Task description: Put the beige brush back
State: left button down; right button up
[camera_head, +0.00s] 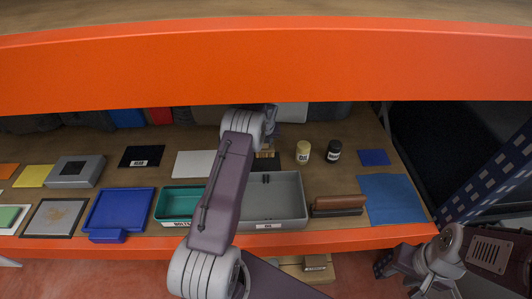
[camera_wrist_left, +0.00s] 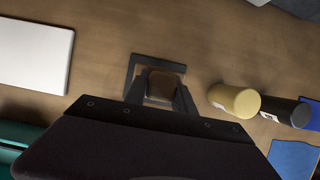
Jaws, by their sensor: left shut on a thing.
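My left gripper (camera_wrist_left: 158,92) is shut on a small brown thing (camera_wrist_left: 161,84), which I take to be the brush; mostly its top shows. It is over a dark square outline (camera_wrist_left: 137,68) on the wooden bench; I cannot tell whether it touches the surface. In the head view my left arm reaches over the bench, and the wrist hides most of this gripper and what it holds.
A yellow-capped jar (camera_head: 303,151) and a black jar (camera_head: 334,150) stand close to the right of the left gripper. A grey bin (camera_head: 285,210), a green bin (camera_head: 175,205) and a brown-topped block (camera_head: 340,203) line the front. An orange shelf beam (camera_head: 260,65) crosses above.

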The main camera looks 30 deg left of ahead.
aim_at(265, 148)
pick_arm(q)
notch_tip(265, 148, down, 4)
jog(key=shift+s, duration=0.1)
jog(key=shift+a+f, duration=0.1)
jog(key=shift+f, duration=0.35)
jog(key=shift+f, duration=0.15)
jog(key=c, duration=1.1)
grip_release()
jog(key=shift+o, duration=0.2)
